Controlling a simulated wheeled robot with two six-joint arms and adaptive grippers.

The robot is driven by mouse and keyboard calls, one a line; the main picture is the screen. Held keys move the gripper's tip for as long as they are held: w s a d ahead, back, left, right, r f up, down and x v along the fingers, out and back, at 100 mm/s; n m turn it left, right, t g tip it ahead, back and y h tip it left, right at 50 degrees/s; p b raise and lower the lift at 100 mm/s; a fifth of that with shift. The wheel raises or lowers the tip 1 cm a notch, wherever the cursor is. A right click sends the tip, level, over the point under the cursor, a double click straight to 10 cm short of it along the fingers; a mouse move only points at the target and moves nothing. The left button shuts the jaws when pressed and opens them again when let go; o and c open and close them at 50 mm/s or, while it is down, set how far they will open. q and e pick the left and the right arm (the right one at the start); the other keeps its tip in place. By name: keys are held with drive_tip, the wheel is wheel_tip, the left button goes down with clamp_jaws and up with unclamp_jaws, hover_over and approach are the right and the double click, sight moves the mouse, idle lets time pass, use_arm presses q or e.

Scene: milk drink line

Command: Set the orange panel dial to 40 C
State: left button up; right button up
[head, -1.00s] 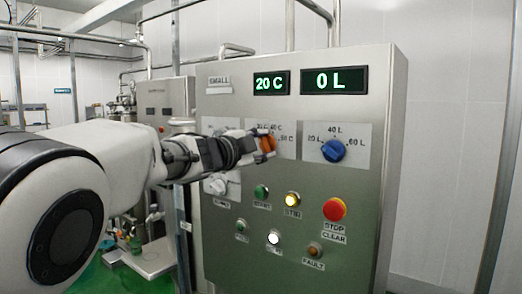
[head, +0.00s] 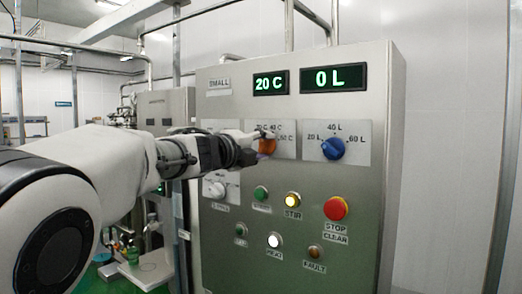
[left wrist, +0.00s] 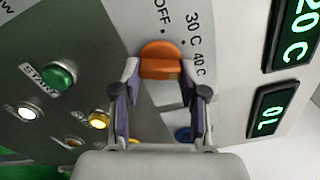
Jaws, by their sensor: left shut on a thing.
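The orange dial (head: 267,146) is on a light plate on the steel control panel, left of the blue dial. My left gripper (head: 266,145) reaches it from the left. In the left wrist view, the fingers of my left gripper (left wrist: 160,72) are closed on the two sides of the orange dial (left wrist: 160,59). The labels OFF, 30 C and 40 C show around it there. The fingers partly cover the dial and its labels in the head view, and I cannot tell exactly where the dial points. The temperature display (head: 271,83) reads 20 C. My right gripper is not in view.
The blue dial (head: 333,148) sits close on the right, and the volume display (head: 333,78) reads 0 L. A white dial (head: 215,189) is just below my gripper. Lower are the lit yellow STIR button (head: 292,199), the red STOP button (head: 336,208) and several others.

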use_arm(q)
drive_tip(key=shift+r, duration=0.45)
drive_tip(key=o, duration=1.1)
drive_tip(key=shift+f, duration=0.1)
drive_tip(key=shift+w+d+f+m, duration=0.15)
drive_tip(key=shift+w+f+m, duration=0.05)
drive_tip(key=shift+f+m, duration=0.1)
drive_tip(key=v, duration=1.2)
drive_tip(key=shift+w, duration=0.1)
